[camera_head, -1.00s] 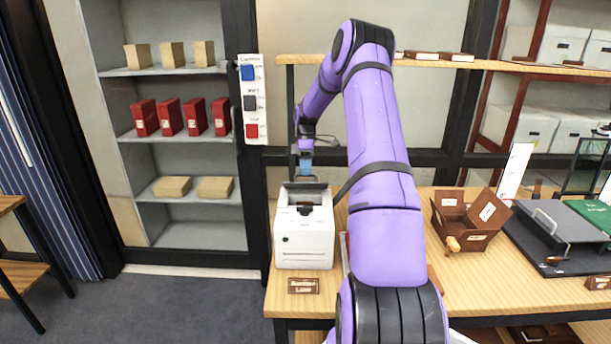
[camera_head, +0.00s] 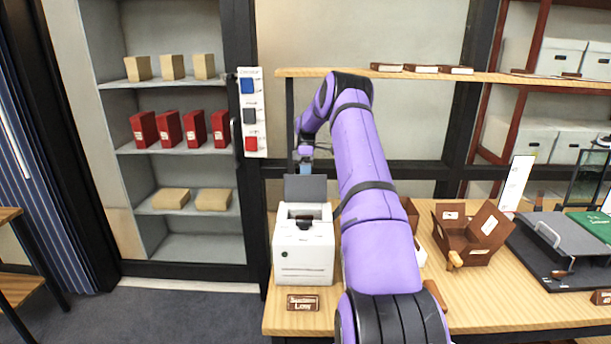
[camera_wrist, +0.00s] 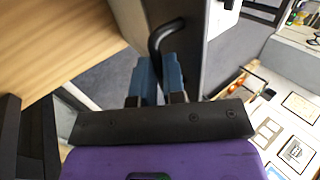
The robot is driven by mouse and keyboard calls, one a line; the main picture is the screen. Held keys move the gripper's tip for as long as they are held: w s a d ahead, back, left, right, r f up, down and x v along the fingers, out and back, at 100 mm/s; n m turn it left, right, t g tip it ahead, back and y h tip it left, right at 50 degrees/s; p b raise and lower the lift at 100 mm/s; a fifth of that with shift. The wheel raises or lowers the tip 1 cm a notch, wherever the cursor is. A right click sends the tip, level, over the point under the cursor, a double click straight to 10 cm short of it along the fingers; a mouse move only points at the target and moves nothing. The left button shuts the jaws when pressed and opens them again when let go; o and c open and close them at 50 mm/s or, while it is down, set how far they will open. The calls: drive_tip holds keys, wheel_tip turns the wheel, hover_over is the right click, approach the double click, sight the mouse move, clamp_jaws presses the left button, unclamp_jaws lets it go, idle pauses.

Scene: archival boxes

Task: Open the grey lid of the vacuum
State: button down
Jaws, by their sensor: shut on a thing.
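The vacuum (camera_head: 304,255) is a white box-shaped machine on the wooden table, left of my arm in the head view. Its grey lid (camera_head: 306,189) stands about upright at the back of its top, and the dark opening in front of it shows. My gripper (camera_head: 305,169) is at the lid's upper edge.
A brown label block (camera_head: 303,302) lies in front of the vacuum. An open brown box (camera_head: 466,238) stands to the right on the table (camera_head: 480,310). A wooden shelf board (camera_head: 420,73) runs behind, above the table. A wall switch panel (camera_head: 251,112) is at the left.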

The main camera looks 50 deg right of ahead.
drive_tip(key=shift+w+d+f, duration=0.1)
drive_tip(key=shift+d+f, duration=0.05)
drive_tip(key=shift+f, duration=0.4)
drive_tip(key=c, duration=1.2)
unclamp_jaws()
drive_tip(key=shift+w, duration=0.1)
drive_tip(key=shift+r, duration=0.15)
drive_tip(key=shift+d, duration=0.1)
drive_tip(key=v, duration=1)
drive_tip(key=shift+w+d+r, duration=0.15)
drive_tip(key=shift+d+r, duration=0.05)
drive_tip(key=shift+r, duration=0.05)
